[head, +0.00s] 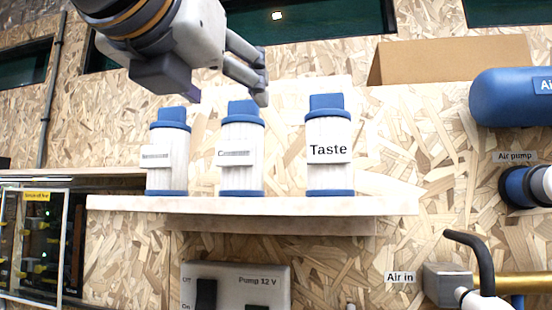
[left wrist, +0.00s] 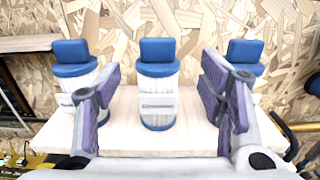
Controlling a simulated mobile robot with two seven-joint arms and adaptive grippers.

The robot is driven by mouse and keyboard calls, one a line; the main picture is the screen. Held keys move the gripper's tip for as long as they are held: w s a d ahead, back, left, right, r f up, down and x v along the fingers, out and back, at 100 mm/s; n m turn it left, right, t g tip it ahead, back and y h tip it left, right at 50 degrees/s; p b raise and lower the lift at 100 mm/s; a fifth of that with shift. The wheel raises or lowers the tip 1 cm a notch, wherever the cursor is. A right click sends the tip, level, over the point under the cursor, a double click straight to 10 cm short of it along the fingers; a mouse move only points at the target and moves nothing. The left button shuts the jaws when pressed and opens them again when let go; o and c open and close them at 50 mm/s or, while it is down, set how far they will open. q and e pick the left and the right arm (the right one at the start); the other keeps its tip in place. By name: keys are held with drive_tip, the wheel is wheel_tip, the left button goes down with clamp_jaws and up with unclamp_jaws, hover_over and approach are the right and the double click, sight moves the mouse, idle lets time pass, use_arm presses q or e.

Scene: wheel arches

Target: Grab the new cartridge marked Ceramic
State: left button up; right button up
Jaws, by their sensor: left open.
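Three white cartridges with blue caps and blue bases stand upright in a row on a pale shelf (head: 290,205). The middle cartridge (head: 241,172) has a label that starts with C; the rest is blurred. It also shows in the left wrist view (left wrist: 158,103), centred between my fingers. The left cartridge (head: 167,175) has a label too blurred to read. The right cartridge (head: 328,178) is marked Taste. My left gripper (head: 230,97) is open and empty, just above and in front of the middle cartridge's cap; its purple-padded fingers show in the left wrist view (left wrist: 160,98). My right gripper is not seen.
A chipboard wall is behind the shelf. A cardboard box (head: 455,60) and a blue tank (head: 510,97) are at the upper right. An air pump (head: 525,187) and an Air in fitting (head: 450,283) are right of the shelf. A Pump 12 V switch panel (head: 238,287) is below.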

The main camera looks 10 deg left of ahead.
sight(242, 102)
use_arm(q)
drive_tip(key=w, duration=0.8)
drive_tip(key=shift+w+r, duration=0.35)
drive_tip(key=shift+w, duration=0.05)
drive_tip(key=shift+s, duration=0.1)
clamp_jaws()
drive_tip(key=shift+r, duration=0.15)
